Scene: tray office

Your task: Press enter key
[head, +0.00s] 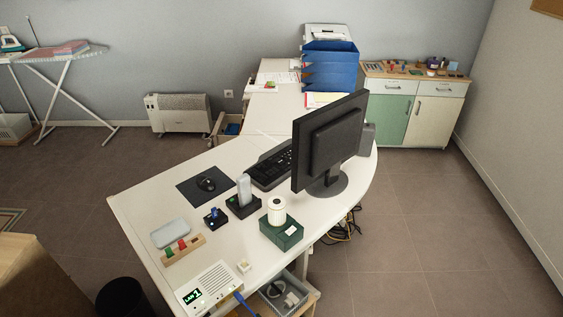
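A black keyboard (271,168) lies on the white desk (228,156), left of the monitor (328,141). The monitor stands with its back towards me and hides part of the keyboard's surroundings. The enter key is too small to tell apart from the other keys. Neither of my grippers shows in the head view.
A mouse (206,184) lies on a dark mat (204,186). A black holder (243,205), a green box (281,233) and a white device (212,286) stand on the near desk. Blue trays (331,66) stand at the back. The floor right of the desk is mostly clear, with cables (345,228) under its edge.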

